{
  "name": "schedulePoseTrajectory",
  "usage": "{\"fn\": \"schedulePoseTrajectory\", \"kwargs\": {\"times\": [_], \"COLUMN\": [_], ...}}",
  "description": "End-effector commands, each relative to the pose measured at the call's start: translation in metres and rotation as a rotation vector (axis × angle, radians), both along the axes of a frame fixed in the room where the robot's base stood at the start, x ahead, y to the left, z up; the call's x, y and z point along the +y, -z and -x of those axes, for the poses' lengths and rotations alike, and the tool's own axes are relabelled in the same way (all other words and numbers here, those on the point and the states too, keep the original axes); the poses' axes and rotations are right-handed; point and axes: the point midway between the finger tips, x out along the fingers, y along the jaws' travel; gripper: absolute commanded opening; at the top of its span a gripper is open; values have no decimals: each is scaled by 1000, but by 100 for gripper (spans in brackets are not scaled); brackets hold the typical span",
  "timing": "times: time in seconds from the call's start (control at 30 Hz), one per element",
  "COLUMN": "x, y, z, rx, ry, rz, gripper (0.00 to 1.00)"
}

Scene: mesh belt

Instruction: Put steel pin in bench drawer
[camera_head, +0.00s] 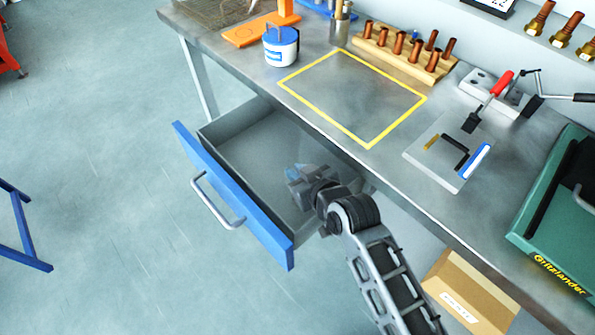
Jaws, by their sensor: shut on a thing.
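The bench drawer (222,190) is pulled open under the bench, with a blue front, a curved grey handle and a grey inside. The part of its floor that shows is bare. My gripper (296,178) is over the right part of the open drawer, at or a little below the rim; its exact height is hard to tell. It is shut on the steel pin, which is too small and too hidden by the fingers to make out. My arm covers the drawer's right side.
The steel bench top (310,110) lies above the drawer, with a yellow taped square, a white tub (281,46) and a wooden rack (405,52) of copper-coloured pieces. A green case (560,205) stands at right. A cardboard box (468,290) is below the bench.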

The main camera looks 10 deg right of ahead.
Motion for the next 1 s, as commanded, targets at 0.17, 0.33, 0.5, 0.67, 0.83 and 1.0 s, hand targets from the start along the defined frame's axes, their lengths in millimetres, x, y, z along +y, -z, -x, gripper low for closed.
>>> {"fn": "schedulePoseTrajectory", "kwargs": {"times": [0.17,0.33,0.5,0.67,0.83,1.0], "x": [0,0,0,0,0,-1], "y": [0,3,3,3,3,-1], "z": [0,0,0,0,0,3], "rx": [-2,-2,-1,-1,-1,0], "ry": [0,0,0,0,0,0], "rz": [-1,-1,0,0,0,0], "gripper": [0,0,28,41,41,41]}}
